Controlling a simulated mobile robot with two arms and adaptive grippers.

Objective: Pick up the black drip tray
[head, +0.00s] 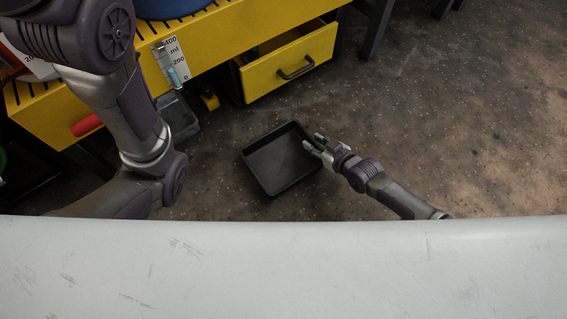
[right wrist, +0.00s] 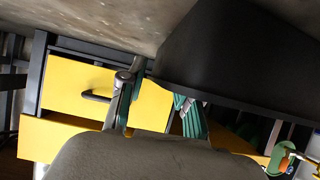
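The black drip tray (head: 283,172) lies on the floor in the head view, its open side up. It is a shallow square tray and looks empty. My right gripper (head: 313,142) is at the tray's right edge, with its two fingers apart. In the right wrist view the tray (right wrist: 235,55) is a large dark shape at upper right. The right gripper's fingers (right wrist: 158,105) show there with a gap between them, and the tray's edge reaches into that gap. I cannot tell whether they touch it. My left arm comes in from the left, but its gripper is not in view.
A yellow workbench (head: 225,38) stands behind the tray, with a yellow drawer (head: 290,66) pulled out. A dark grey container (head: 178,118) stands on the floor left of the tray. The floor to the right is clear.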

